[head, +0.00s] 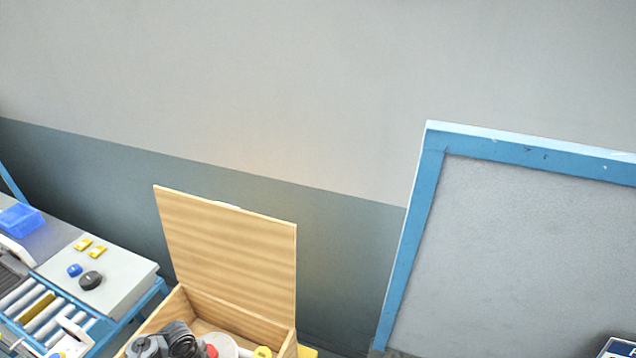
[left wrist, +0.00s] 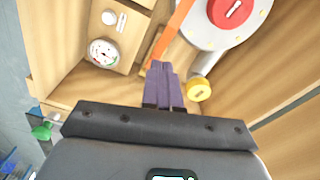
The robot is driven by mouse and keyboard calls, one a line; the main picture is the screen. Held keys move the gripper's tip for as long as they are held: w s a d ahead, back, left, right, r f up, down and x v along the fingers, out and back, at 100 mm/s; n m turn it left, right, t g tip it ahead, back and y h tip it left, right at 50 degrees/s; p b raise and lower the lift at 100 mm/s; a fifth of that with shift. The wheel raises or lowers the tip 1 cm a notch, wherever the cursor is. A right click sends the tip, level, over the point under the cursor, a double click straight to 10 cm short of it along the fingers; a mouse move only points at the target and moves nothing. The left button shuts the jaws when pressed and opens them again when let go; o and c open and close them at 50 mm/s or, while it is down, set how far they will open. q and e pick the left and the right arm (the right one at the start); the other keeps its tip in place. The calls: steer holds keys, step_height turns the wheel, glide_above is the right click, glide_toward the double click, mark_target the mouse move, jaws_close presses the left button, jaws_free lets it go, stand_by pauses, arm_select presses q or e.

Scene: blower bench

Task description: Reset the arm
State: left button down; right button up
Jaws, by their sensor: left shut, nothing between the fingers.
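My left gripper (left wrist: 163,85) shows in the left wrist view with its purple fingers together and nothing between them. It points into an open wooden box. In the head view the wooden box (head: 232,317) stands at the bottom centre with its lid (head: 230,250) raised. A grey and black shape (head: 177,338) lies over the box's left part there; I cannot tell whether it is part of my arm. My right gripper is in neither view.
Near the fingers are a white disc with a red centre (left wrist: 230,12), a yellow knob (left wrist: 199,90), an orange strip (left wrist: 172,32) and a round gauge (left wrist: 103,51). At left stand a roller conveyor (head: 38,308) and blue bin (head: 20,219). A blue-framed panel (head: 415,235) stands right.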

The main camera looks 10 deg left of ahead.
arm_select(q)
steer(key=s+d+r+n+t+p, duration=0.2)
steer(key=s+d+r+n+p, duration=0.2)
steer(key=r, duration=0.9)
steer(key=s+d+r+n+t+p, duration=0.1)
steer(key=s+d+r+n+p, duration=0.3)
steer(key=s+d+r+n, duration=0.7)
steer(key=s+d+r, duration=0.2)
steer(key=s+d, duration=0.1)
steer(key=s, duration=0.3)
steer(key=shift+s+d+r+t, duration=0.2)
steer(key=shift+s+r+t, duration=0.1)
steer(key=shift+r+t, duration=0.1)
steer(key=shift+f, duration=0.1)
